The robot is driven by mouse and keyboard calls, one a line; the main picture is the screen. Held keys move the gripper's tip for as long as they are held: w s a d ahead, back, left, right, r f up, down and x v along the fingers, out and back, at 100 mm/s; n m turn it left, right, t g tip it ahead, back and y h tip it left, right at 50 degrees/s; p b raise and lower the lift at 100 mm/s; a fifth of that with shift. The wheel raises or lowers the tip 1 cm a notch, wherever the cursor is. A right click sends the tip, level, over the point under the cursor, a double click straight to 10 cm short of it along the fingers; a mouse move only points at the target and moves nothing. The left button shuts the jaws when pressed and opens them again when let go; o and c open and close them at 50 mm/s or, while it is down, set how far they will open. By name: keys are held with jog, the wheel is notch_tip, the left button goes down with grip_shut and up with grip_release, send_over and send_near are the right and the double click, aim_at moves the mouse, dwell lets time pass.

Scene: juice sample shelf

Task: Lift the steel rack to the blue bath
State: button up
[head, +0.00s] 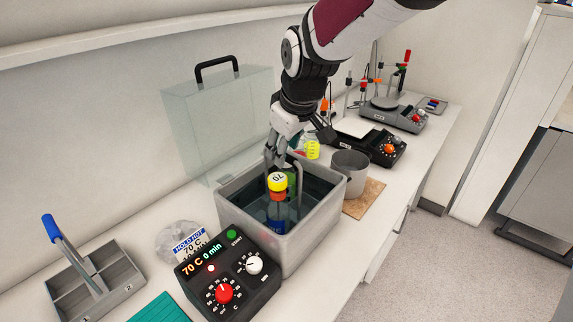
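A grey steel handle (298,184) arches up out of a grey water bath (318,215); I take it to be the steel rack, whose lower part is in the dark water. A bottle with a yellow cap (278,181) and a blue label stands in the bath beside the handle, with a green item behind it. My gripper (275,158) points down over the bath's back part, at the top of the handle. Its fingers overlap the handle, and I cannot tell whether they grip it. No separate blue bath is seen.
A black control box (228,270) reading 70 C, 0 min stands in front of the bath. A divided grey carrier (112,278) with a blue-ended handle is at left. A clear box (215,115) stands behind, a grey beaker (349,173) and stirrer plates (385,150) at right.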

jog(key=shift+w+r+p+x, duration=0.1)
jog(key=shift+w+p+x, duration=0.15)
jog(key=shift+x, duration=1)
jog(key=shift+w+r+p+x, duration=0.1)
jog(key=shift+w+p+x, duration=0.1)
jog(key=shift+x, duration=1.1)
jog(key=shift+a, duration=0.1)
grip_shut()
jog(key=shift+r, duration=0.15)
